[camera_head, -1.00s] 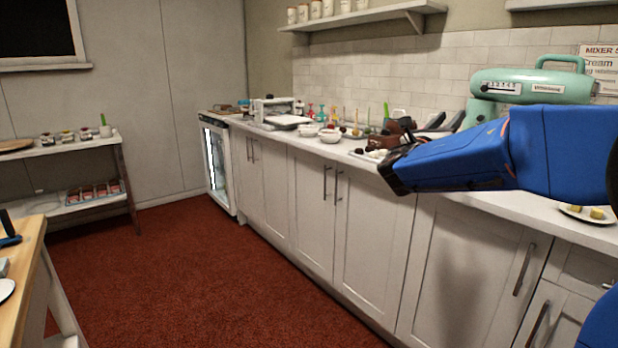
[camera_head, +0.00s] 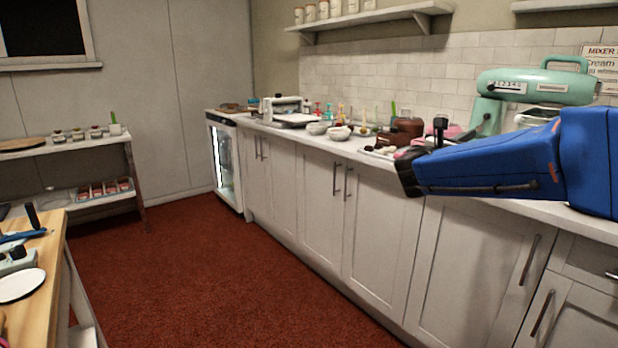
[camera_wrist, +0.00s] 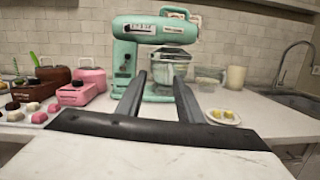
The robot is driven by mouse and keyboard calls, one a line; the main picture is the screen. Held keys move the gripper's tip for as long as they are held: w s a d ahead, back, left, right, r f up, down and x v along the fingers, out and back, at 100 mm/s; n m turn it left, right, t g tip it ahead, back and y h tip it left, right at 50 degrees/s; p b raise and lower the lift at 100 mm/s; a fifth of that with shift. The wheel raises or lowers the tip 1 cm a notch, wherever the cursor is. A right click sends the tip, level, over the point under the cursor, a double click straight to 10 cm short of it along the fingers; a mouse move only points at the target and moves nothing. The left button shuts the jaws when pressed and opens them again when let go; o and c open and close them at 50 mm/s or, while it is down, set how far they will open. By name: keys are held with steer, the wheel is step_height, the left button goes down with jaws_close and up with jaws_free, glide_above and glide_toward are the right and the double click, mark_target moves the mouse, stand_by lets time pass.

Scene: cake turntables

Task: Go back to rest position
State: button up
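My gripper shows in the wrist view (camera_wrist: 160,88) as two dark fingers standing apart, with nothing held between them. They point towards the mint-green mixer (camera_wrist: 150,35), which stands on the white counter behind them. In the head view my blue arm reaches in from the right, level with the counter front. Its dark end is at the counter edge, and the fingers cannot be made out clearly there. The mixer also shows in the head view (camera_head: 540,87), partly hidden by my arm.
The white counter (camera_head: 590,222) runs along the right wall with bowls (camera_head: 338,132) and a brown pot (camera_head: 407,130). A plate with yellow pieces (camera_wrist: 223,117) lies right of the mixer. A wooden table (camera_head: 45,255) stands at lower left. The red floor (camera_head: 220,260) between is clear.

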steer(key=s+d+f+m+g+y, duration=0.3)
steer(key=s+f+m+g+y, duration=0.3)
steer(key=s+f+m, duration=0.9)
steer(key=s+a+f+m+y, duration=0.4)
steer(key=s+a+f, duration=0.3)
steer(key=s, duration=0.3)
steer(key=s+a+f+m+y, duration=0.5)
steer(key=s+a+f, duration=0.3)
steer(key=s+a, duration=0.2)
steer(key=shift+s+f+g+y, duration=0.3)
steer(key=shift+s+y, duration=0.3)
steer(key=shift+s, duration=0.1)
steer(key=shift+c, duration=0.4)
